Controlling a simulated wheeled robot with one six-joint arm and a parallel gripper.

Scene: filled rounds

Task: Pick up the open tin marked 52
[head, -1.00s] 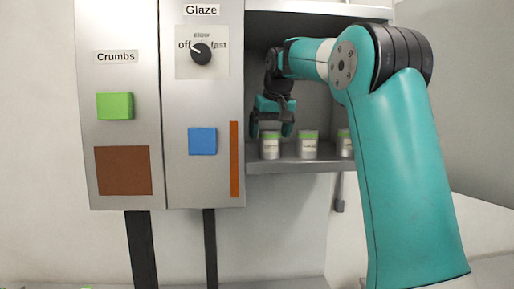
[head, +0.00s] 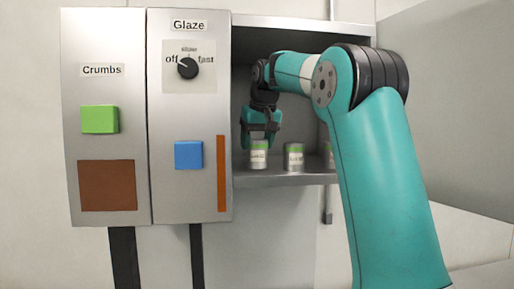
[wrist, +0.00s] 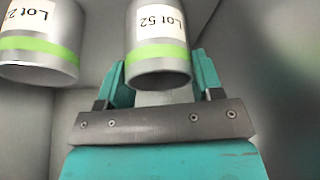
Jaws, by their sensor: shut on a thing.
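The tin marked "Lot 52" (wrist: 157,45) is a grey metal can with a white label and a green band. In the wrist view it stands between the two teal fingers of my gripper (wrist: 160,78), which is shut on it. In the head view this tin (head: 258,157) is the leftmost on the shelf, with my gripper (head: 260,138) over its upper part. Its base is at or very near the shelf; I cannot tell if there is a gap.
A similar tin (head: 294,158) stands close to the right on the shelf (head: 285,180), and another (head: 329,155) is partly hidden by my arm. The Glaze cabinet (head: 188,110) borders the shelf on the left, with the Crumbs cabinet (head: 102,146) beyond it.

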